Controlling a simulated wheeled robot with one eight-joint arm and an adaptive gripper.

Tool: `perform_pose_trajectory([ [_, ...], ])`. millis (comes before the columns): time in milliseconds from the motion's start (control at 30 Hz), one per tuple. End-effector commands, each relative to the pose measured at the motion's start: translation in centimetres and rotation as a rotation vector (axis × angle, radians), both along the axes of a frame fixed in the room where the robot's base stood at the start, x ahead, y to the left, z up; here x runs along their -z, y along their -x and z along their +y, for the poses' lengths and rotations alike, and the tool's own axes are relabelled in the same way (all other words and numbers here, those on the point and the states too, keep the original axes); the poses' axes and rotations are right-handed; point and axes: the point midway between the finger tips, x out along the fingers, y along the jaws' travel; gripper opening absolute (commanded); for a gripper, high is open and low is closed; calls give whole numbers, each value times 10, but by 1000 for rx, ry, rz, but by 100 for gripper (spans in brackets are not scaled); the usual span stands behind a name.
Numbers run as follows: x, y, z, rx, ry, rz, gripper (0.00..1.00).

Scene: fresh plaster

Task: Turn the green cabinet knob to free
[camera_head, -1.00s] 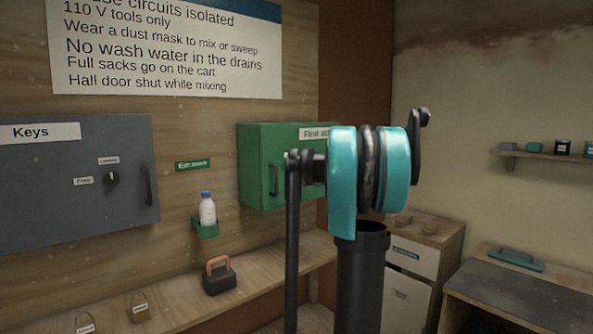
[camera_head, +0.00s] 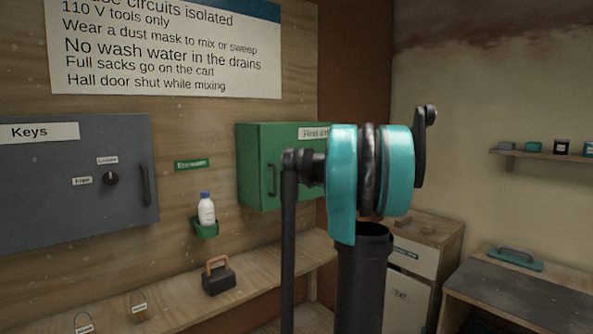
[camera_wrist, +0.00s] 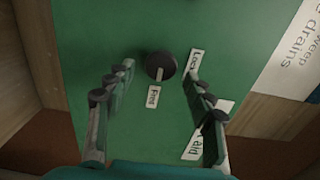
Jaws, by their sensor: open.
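The green cabinet (camera_head: 260,150) hangs on the wall in the head view, partly behind my arm; its knob is hidden there. In the wrist view the green front (camera_wrist: 135,25) fills the middle. Its dark round knob (camera_wrist: 161,64) shows a pale mark pointing down the picture, roughly toward the "Free" label (camera_wrist: 153,98). A label starting "Lock" (camera_wrist: 194,64) lies to the knob's right. My gripper (camera_wrist: 159,72) is open, one finger on each side of the knob in the picture. A gap shows on both sides. I cannot tell how far the fingertips are from the cabinet front.
A grey "Keys" cabinet (camera_head: 60,205) with its own knob (camera_head: 111,179) hangs to the left. A bottle (camera_head: 206,208) sits in a green holder between the cabinets. A wooden bench (camera_head: 180,300) with a padlock (camera_head: 218,276) runs below. A white sign lies right in the wrist view.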

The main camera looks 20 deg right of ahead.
Motion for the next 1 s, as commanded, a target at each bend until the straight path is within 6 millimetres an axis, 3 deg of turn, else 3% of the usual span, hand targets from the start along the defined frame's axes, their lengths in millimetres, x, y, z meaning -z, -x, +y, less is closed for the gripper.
perform_pose_trajectory([
  [200, 0, 44, -19, 5, 0, 0, 53],
  [400, 0, 72, -31, 3, 0, 0, 53],
  [600, 0, 84, -35, 1, 0, 0, 53],
  [1000, 0, 85, -35, 1, 0, 0, 53],
])
